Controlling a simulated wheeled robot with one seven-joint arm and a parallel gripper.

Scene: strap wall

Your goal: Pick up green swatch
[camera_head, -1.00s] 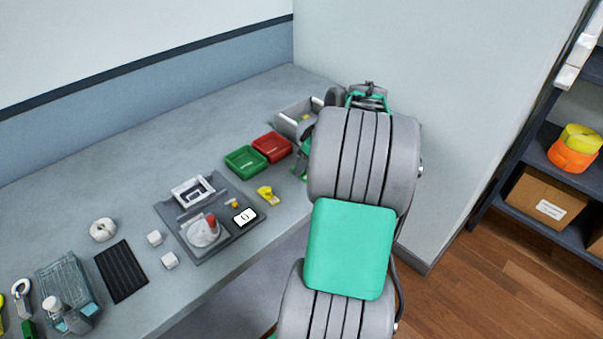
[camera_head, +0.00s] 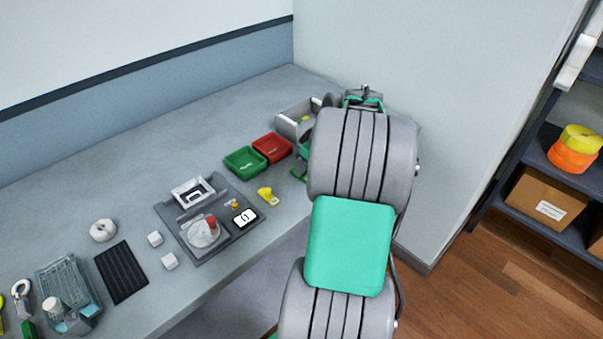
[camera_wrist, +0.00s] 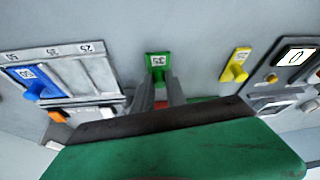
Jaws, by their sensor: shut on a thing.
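The green swatch (camera_wrist: 158,60) with a pale printed label shows in the top middle of the wrist view. My gripper (camera_wrist: 160,82) has its two grey fingers on either side of the swatch's near part, which they hide, and is shut on it. Whether the swatch touches the bench cannot be told. In the head view my arm covers most of the gripper, and I cannot make out the swatch with certainty there.
A grey compartment bin (camera_wrist: 85,75) with a blue swatch (camera_wrist: 25,80) is left of the gripper. A yellow swatch (camera_wrist: 235,66) lies to the right. Green (camera_head: 245,162) and red (camera_head: 272,147) trays and a grey fixture (camera_head: 190,240) stand on the bench near the wall (camera_head: 450,80).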

